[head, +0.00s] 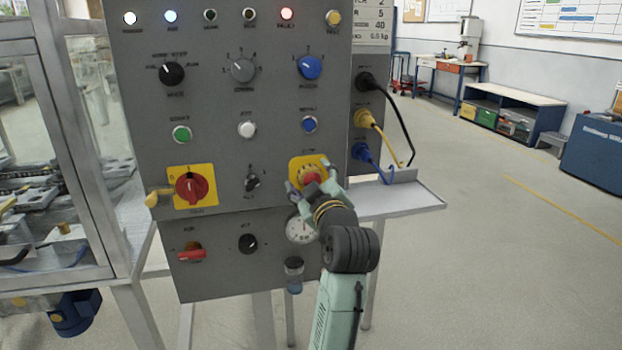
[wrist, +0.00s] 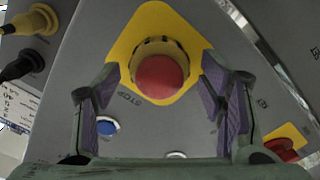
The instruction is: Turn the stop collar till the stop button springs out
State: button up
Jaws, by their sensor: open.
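The red stop button (wrist: 160,78) sits in the middle of a yellow plate, with the word STOP printed beside it. The stop collar (wrist: 158,46) is a dark and yellow notched ring around the button. In the head view the stop button (head: 312,178) is at the panel's lower right, partly covered by my gripper (head: 308,188). My gripper is open in front of the panel. In the wrist view its two fingers (wrist: 168,100) stand on either side of the button, with visible gaps. Whether the fingertips touch the collar, I cannot tell.
A red rotary switch (head: 191,188) on a yellow plate is left on the same panel. A gauge (head: 301,229) lies just below my gripper. Cables (head: 384,135) plug into the panel's right side above a small shelf (head: 400,198). Open floor lies to the right.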

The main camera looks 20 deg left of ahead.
jog(key=shift+c, duration=0.6)
jog(key=c, duration=1)
jog(key=shift+c, duration=0.2)
jog(key=shift+m, duration=0.4)
jog(key=m+p, duration=0.1)
jog(key=m, duration=0.2)
jog(key=shift+d+r+m+p, duration=0.1)
jog(key=shift+r+m+p, duration=0.05)
jog(key=shift+m+p, duration=0.15)
jog(key=shift+w+m+p, duration=0.1)
jog(key=shift+m+p, duration=0.7)
jog(key=shift+m, duration=1.4)
jog(key=shift+d, duration=0.1)
